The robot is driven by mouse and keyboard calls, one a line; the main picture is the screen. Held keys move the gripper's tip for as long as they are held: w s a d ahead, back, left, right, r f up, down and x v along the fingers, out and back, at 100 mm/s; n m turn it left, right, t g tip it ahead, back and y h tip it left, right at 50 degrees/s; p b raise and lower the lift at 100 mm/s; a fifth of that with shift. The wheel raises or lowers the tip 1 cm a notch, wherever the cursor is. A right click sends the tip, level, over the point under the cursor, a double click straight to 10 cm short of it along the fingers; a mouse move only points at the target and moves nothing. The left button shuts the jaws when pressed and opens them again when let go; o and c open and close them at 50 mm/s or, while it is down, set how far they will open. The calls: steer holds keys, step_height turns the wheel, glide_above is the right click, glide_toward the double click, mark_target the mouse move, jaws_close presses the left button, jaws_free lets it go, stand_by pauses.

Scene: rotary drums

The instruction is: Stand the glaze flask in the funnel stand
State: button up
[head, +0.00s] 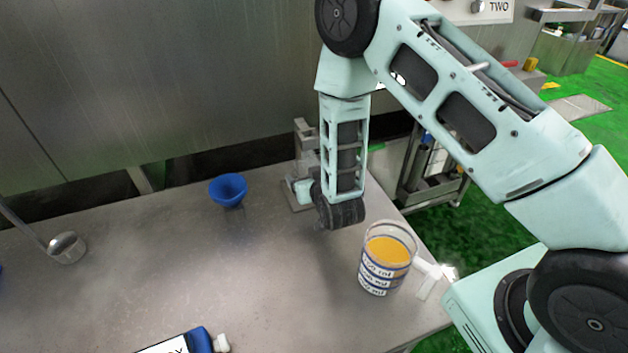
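A blue bottle (200,341) with a white cap and a white label lies at the bottom edge, partly cut off. I cannot tell whether it is the glaze flask; its label is mostly out of frame. A clear beaker (386,262) with orange liquid and volume marks stands upright near the bench's right edge. A grey stand-like fixture (299,203) is at the back of the bench, partly hidden by my arm; I cannot tell if it is the funnel stand. My arm reaches down beside it, ending in a dark wrist joint.
A metal ladle (64,246) lies at left. Small white items (430,279) lie right of the beaker. The bench middle is clear. A metal wall (170,90) rises behind.

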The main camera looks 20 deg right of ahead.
steer(key=v, duration=1.2)
steer(key=s+a+r+n+g+y, duration=0.35)
steer(key=s+a+r+g, duration=0.4)
steer(key=a, duration=0.35)
steer(key=s+d+r+n+g+h, duration=0.1)
steer(key=s+d+r+n+g, duration=0.1)
steer(key=s, duration=0.5)
steer(key=s+d+r+n+g+h, duration=0.2)
steer(key=s+r+g, duration=0.2)
steer(key=s+r, duration=0.3)
steer(key=shift+s+d+b, duration=0.35)
steer(key=shift+s, duration=0.4)
